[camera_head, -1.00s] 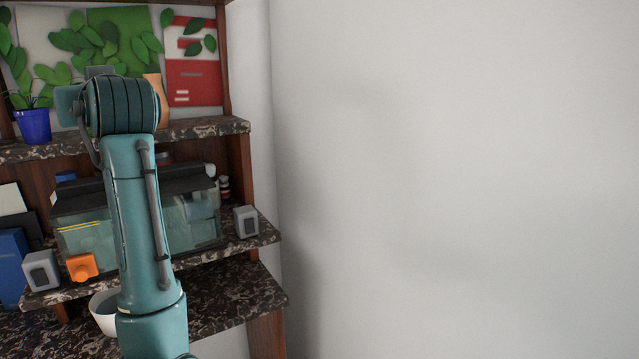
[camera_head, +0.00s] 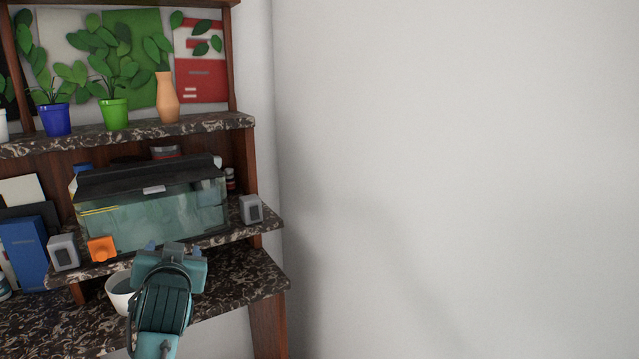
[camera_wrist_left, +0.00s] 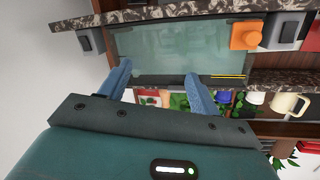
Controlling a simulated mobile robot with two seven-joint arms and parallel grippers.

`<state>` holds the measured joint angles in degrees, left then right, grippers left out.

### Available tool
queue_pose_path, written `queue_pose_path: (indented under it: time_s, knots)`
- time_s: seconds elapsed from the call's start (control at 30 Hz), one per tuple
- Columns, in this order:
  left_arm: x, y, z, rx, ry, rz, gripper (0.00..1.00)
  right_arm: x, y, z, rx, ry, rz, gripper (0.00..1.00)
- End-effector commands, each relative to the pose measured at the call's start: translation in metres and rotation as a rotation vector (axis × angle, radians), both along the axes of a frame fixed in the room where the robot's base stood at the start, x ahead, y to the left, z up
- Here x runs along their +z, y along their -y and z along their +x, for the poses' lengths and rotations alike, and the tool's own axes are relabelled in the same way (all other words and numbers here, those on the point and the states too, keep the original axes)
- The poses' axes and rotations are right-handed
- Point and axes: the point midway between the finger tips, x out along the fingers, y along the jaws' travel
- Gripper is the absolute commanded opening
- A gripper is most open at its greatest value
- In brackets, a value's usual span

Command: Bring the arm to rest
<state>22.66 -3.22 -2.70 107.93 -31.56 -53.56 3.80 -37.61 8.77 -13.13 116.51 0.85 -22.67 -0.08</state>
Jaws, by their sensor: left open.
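My left arm reaches in from the bottom of the head view. Its left gripper (camera_head: 171,247) points toward the shelves, low in front of the fish tank (camera_head: 150,212) and above the lowest shelf (camera_head: 240,283). In the left wrist view, which is turned upside down, its two blue fingers (camera_wrist_left: 160,76) stand apart with nothing between them. The fish tank shows beyond the fingers there. A white bowl (camera_head: 118,292) sits just left of the gripper on the lowest shelf, partly hidden by it. My right gripper is in neither view.
A blue pot (camera_head: 55,120), green pot (camera_head: 114,113) and orange vase (camera_head: 166,98) stand on the upper shelf. The right side is bare wall (camera_head: 450,180) with open room before it.

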Motion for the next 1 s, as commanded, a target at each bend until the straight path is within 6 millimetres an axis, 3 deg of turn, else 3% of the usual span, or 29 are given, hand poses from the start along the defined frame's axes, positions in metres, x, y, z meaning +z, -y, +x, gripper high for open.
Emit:
queue_pose_path:
  time_s: [0.03,0.2,0.3,0.43,0.6,0.7,0.8,1.0]
  knots:
    - [-0.044,0.009,-0.013,-0.054,-0.053,0.005,0.63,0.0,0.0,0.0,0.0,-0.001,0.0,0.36]
    - [-0.156,0.044,-0.069,-0.229,-0.179,-0.035,0.63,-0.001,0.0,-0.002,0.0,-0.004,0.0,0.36]
    - [-0.213,0.065,-0.117,-0.322,-0.251,-0.086,0.63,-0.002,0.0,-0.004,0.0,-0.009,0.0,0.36]
    - [-0.271,0.09,-0.188,-0.421,-0.34,-0.179,0.63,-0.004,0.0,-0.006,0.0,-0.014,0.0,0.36]
    - [-0.31,0.113,-0.265,-0.492,-0.42,-0.294,0.63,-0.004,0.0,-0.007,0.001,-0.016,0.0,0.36]
    - [-0.318,0.12,-0.29,-0.508,-0.443,-0.336,0.63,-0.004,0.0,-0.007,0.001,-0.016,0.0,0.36]
    - [-0.321,0.123,-0.301,-0.516,-0.452,-0.355,0.63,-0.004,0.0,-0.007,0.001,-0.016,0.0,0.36]
    - [-0.321,0.123,-0.301,-0.516,-0.452,-0.355,0.63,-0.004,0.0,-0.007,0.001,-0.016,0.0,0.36]
